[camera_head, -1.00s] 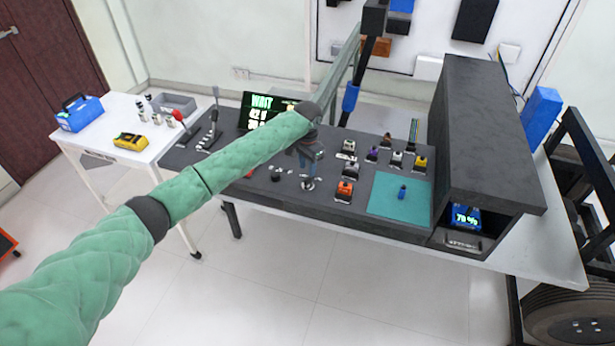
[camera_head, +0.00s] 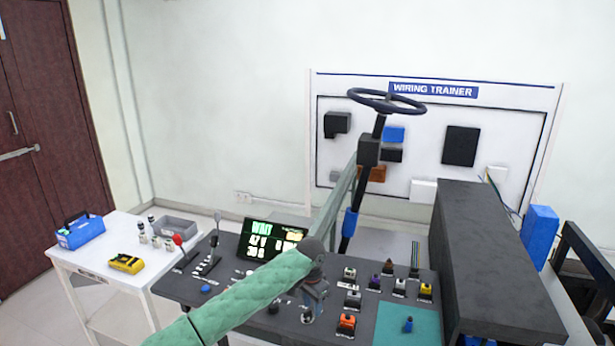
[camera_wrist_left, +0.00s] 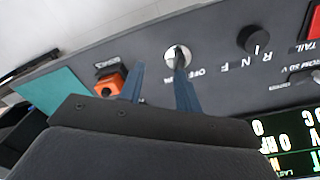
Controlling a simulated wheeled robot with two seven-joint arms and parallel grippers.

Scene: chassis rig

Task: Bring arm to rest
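My left arm, in a green sleeve, comes in from the lower left in the head view. Its gripper (camera_head: 313,302) points down over the dark control panel (camera_head: 232,268). In the left wrist view the two blue fingers (camera_wrist_left: 158,72) stand apart with a gap between them. One fingertip overlaps a round silver switch (camera_wrist_left: 171,53) labelled off and on; whether it touches cannot be told. Nothing is seen held between the fingers. My right gripper is in neither view.
A steering wheel (camera_head: 386,101) on a column rises behind the panel. A dark hood (camera_head: 490,255) stands to the right. An orange switch (camera_head: 346,324) and several other switches sit near the gripper. A white side table (camera_head: 95,260) stands at the left.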

